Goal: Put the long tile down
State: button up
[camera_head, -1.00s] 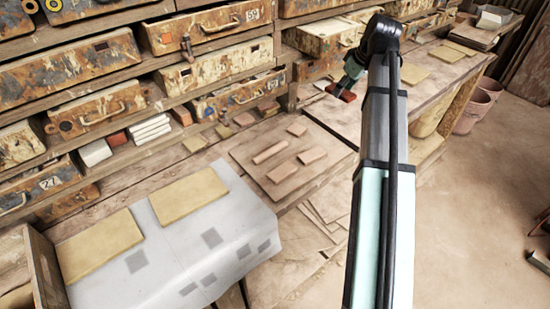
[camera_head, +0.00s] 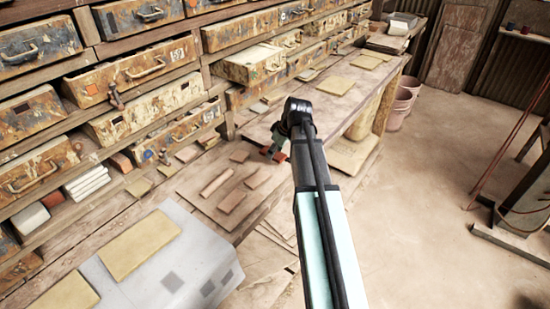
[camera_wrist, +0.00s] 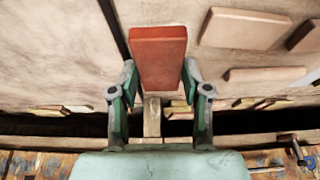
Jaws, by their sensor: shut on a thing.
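My gripper (camera_wrist: 159,84) is shut on a red tile (camera_wrist: 158,55), its two green-padded fingers on either side. The tile sticks out well beyond the fingertips. In the head view my gripper (camera_head: 277,144) and the red tile (camera_head: 270,155) are small and partly hidden by my arm. They appear by the far right corner of a board (camera_head: 195,193) with several pale brown tiles. One of these, a narrow bar-like tile (camera_head: 216,182), lies on the board's left part. I cannot tell how high the red tile is above the surface.
A cloth-covered stand with yellowish slabs (camera_head: 140,243) is at the lower left. Drawers (camera_head: 150,117) line the wall behind the bench. A worktop (camera_head: 335,92) with more slabs extends to the back right. Open floor (camera_head: 430,200) lies to the right.

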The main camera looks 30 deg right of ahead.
aim_at(277, 155)
jog(key=shift+f+p, duration=0.35)
jog(key=shift+f, duration=1.7)
jog(key=shift+f, duration=0.15)
jog(key=o, duration=1.2)
jog(key=b+v, duration=0.2)
jog(key=v, duration=1)
